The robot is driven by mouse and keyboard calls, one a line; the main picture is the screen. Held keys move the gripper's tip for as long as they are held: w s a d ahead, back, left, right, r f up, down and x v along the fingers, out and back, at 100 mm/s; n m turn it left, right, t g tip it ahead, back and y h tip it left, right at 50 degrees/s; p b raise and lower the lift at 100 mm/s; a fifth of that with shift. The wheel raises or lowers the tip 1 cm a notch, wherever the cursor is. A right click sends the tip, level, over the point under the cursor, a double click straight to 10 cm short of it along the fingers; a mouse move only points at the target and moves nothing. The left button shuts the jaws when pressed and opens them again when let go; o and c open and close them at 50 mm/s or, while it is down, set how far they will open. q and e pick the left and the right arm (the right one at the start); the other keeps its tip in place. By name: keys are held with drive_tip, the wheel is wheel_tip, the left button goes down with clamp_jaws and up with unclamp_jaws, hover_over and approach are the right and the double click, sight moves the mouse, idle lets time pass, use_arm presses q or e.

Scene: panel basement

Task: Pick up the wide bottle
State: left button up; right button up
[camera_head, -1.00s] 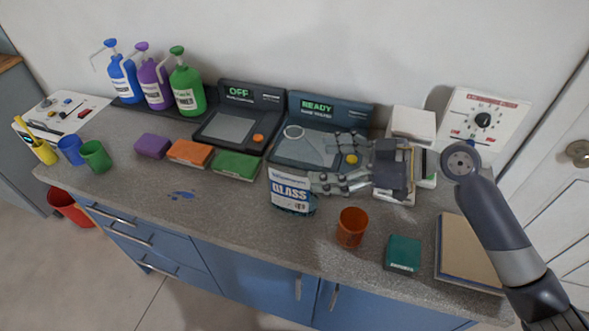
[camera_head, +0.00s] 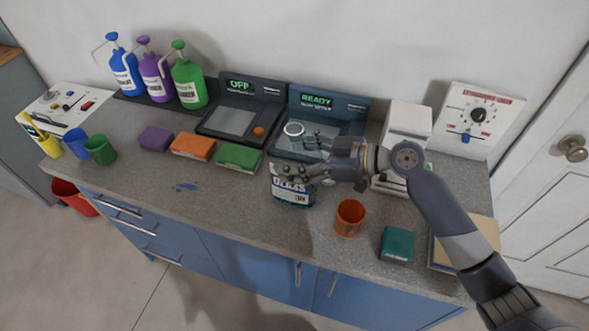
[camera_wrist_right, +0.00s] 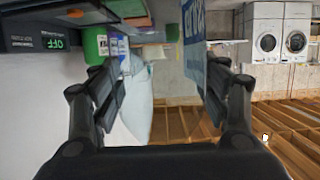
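The wide bottle (camera_head: 292,195), white and blue with a label reading GLASS, stands on the grey counter in the head view. My right gripper (camera_head: 308,155) is at its upper part, with one finger covering some of its top. In the right wrist view the bottle (camera_wrist_right: 193,35) shows at the upper right, partly behind the right-hand finger. The two fingers of my right gripper (camera_wrist_right: 160,95) are spread apart. I cannot tell whether a finger touches the bottle. My left gripper is not in view.
An orange cup (camera_head: 349,218) and a teal box (camera_head: 396,244) stand right of the bottle. Purple, orange and green (camera_head: 238,157) sponge-like blocks lie to its left. Dark panels reading OFF (camera_head: 233,121) and READY stand behind.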

drive_tip(key=c, duration=1.1)
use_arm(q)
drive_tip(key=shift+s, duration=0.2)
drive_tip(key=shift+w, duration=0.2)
use_arm(e)
drive_tip(key=shift+r, duration=0.15)
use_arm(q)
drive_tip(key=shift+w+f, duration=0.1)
use_arm(e)
drive_tip(key=shift+r, duration=0.1)
